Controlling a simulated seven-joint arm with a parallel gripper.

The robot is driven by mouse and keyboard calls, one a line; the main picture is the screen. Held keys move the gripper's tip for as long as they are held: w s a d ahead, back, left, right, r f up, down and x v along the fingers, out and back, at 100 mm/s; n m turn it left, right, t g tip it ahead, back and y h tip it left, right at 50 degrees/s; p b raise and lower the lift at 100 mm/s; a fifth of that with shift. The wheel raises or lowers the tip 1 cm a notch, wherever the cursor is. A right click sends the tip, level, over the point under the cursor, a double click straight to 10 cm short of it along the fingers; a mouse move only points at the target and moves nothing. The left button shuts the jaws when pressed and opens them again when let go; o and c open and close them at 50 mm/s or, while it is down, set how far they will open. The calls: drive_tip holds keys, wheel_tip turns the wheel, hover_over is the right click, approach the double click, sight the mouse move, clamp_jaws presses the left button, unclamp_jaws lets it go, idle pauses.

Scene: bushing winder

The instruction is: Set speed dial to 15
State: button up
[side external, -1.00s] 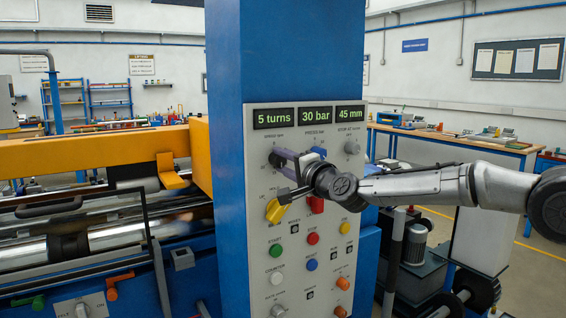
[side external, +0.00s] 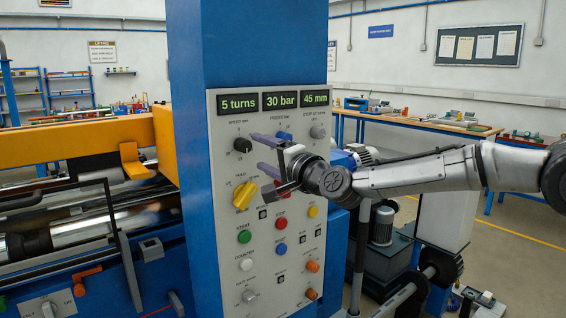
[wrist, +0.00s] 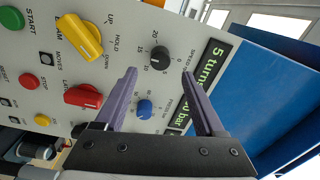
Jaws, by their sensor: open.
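The speed dial (side external: 243,145) is a small black knob at the upper left of the grey control panel (side external: 225,270). In the wrist view the speed dial (wrist: 160,57) shows scale numbers around it, including 10, 15 and 20. I cannot make out its exact setting. My gripper (side external: 259,153) is in front of the panel, just right of the dial, with its two purple fingers apart. In the wrist view my gripper (wrist: 158,73) is open and empty, and the dial shows between and beyond the fingertips. The fingers appear clear of the dial.
A blue pressure knob (wrist: 144,109) also shows between the fingers. A yellow knob (side external: 244,196) sits below the dial, and a red knob (wrist: 83,96) is near one finger. Displays (side external: 272,101) read 5 turns, 30 bar and 45 mm. Several buttons fill the lower panel.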

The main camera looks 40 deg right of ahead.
drive_tip(key=s, duration=0.7)
drive_tip(key=shift+s+f, duration=0.15)
drive_tip(key=shift+s, duration=0.15)
drive_tip(key=s+d+r+n, duration=0.2)
drive_tip(key=s+d+r, duration=0.4)
drive_tip(key=s+d, duration=0.15)
drive_tip(key=s+d+f+n+g, duration=0.2)
drive_tip(key=s+f+n+g, duration=1)
drive_tip(key=s+f, duration=1.3)
drive_tip(key=shift+s+d+f+n+g, duration=0.2)
drive_tip(key=shift+s+n+g, duration=0.2)
drive_tip(key=shift+s+n, duration=0.55)
